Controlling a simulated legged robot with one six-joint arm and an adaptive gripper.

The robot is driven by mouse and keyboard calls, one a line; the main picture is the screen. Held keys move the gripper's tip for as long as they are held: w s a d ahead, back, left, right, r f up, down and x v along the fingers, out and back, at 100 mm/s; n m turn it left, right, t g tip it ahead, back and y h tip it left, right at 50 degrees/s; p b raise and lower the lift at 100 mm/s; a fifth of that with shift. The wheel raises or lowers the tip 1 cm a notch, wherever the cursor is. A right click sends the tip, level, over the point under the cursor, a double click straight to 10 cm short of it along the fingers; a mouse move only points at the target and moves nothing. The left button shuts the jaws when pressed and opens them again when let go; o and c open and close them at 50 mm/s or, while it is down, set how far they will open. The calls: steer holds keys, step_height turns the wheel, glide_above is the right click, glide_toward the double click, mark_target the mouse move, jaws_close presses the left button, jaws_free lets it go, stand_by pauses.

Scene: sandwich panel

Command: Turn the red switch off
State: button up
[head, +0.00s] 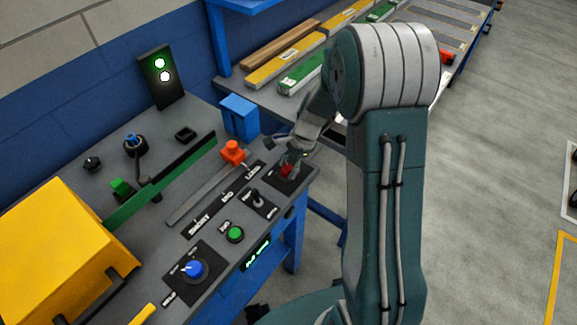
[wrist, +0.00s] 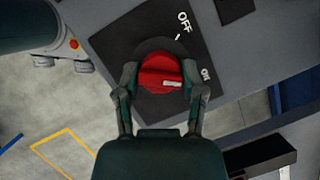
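The red switch (wrist: 160,73) is a round knob on a dark plate (wrist: 120,42) with OFF and ON labels. Its white mark points right, toward the ON label in the wrist view. In the head view the red switch (head: 287,170) is at the right end of the panel, partly covered by my gripper (head: 291,158). In the wrist view my gripper (wrist: 161,82) has one finger on each side of the knob. The fingers appear closed against its sides, though the exact contact is hard to see.
An orange knob on a slider (head: 233,152), a toggle switch (head: 259,198), a green button (head: 235,234) and a blue dial (head: 192,269) share the panel. A blue box (head: 239,117) stands behind. A yellow box (head: 60,255) is at left. Open floor (head: 500,150) lies right.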

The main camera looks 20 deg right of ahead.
stand_by(0.4)
steer(key=n+g, duration=0.1)
steer(key=n, duration=0.2)
steer(key=shift+w+n+h, duration=0.1)
steer(key=shift+n+h, duration=0.3)
steer(key=n+g, duration=0.1)
steer(key=n, duration=0.2)
steer(key=shift+a+n+h, duration=0.1)
steer(key=shift+n+h, duration=0.2)
steer(key=shift+h, duration=0.1)
steer(key=n+h, duration=0.1)
steer(key=n, duration=0.2)
steer(key=n+g+h, duration=0.1)
steer(key=n, duration=0.2)
steer(key=shift+w+g, duration=0.1)
steer(key=shift+g, duration=0.2)
steer(key=shift+n, duration=0.4)
steer(key=o, duration=1.1)
steer(key=shift+o, duration=0.2)
steer(key=shift+a, duration=0.1)
